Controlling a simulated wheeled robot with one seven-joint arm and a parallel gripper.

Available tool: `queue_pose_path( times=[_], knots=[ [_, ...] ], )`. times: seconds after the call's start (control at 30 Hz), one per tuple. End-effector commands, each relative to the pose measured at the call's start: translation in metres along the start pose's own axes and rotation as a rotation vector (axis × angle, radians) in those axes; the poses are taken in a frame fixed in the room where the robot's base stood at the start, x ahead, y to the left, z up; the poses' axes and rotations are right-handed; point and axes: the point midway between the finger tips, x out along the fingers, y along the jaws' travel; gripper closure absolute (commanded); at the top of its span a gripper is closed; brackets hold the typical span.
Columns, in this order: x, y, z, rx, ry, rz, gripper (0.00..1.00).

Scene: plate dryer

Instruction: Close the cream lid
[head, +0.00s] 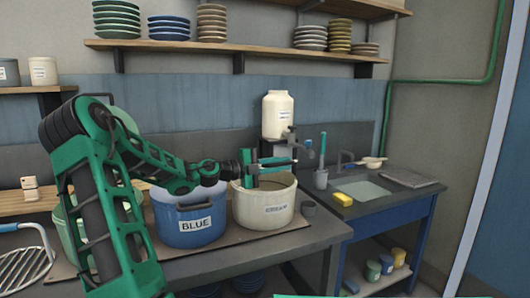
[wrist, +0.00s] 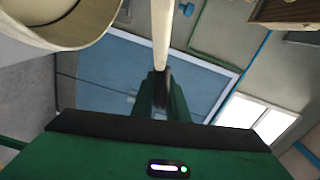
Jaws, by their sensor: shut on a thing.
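The cream pot (head: 265,208) stands on the counter to the right of the blue pot (head: 190,222), its mouth open at the front. My gripper (head: 272,163) is over the rear of the cream pot's mouth. In the wrist view, my gripper (wrist: 162,85) is shut on a thin cream piece (wrist: 162,35), seen edge-on, which I take to be the cream lid. I cannot make out the lid clearly in the head view. A round cream rim (wrist: 75,32) shows at the top left of the wrist view.
A cream jar (head: 278,115) on a stand is close behind my gripper. A grey cup (head: 308,208) stands right of the pot. A utensil holder (head: 321,178) and yellow sponge (head: 342,198) are farther right. Shelves with stacked plates (head: 311,37) hang above.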

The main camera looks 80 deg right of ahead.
Motion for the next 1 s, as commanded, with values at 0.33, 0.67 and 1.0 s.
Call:
queue_pose_path(
  times=[0.33, 0.67, 1.0],
  knots=[
    [0.013, 0.022, 0.0, 0.002, 0.007, 0.006, 1.0],
    [0.013, 0.022, 0.0, 0.003, 0.007, 0.006, 1.0],
    [0.014, 0.022, -0.003, 0.002, 0.013, 0.005, 0.69]
  ],
)
